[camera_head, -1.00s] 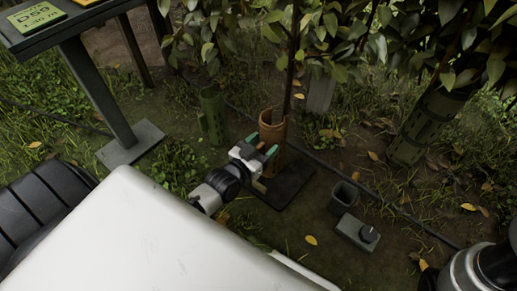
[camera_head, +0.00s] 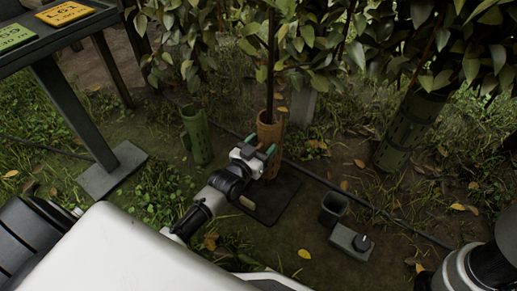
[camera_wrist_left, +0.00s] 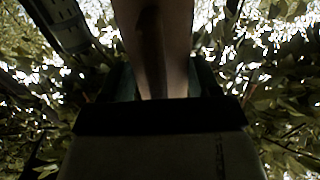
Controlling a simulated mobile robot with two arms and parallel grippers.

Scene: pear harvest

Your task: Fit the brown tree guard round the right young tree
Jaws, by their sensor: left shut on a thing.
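The brown tree guard (camera_head: 271,132) stands upright in the head view. The thin trunk of a young tree (camera_head: 270,80) comes down to its top opening and appears to go into it; I cannot tell how fully the guard surrounds the trunk. My left gripper (camera_head: 258,160) is shut on the guard's near side, low down. In the left wrist view, the guard (camera_wrist_left: 172,45) rises large and dark between the fingers. The trunk's foot is hidden behind the guard. My right gripper is out of view; only part of that arm shows at the lower right.
A dark flat mat (camera_head: 272,203) lies under the guard. A green guard (camera_head: 196,136) stands to the left, another (camera_head: 408,133) at right. A small open pot (camera_head: 333,208) and a grey box with a knob (camera_head: 351,243) sit right. A hose (camera_head: 385,207) crosses the ground.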

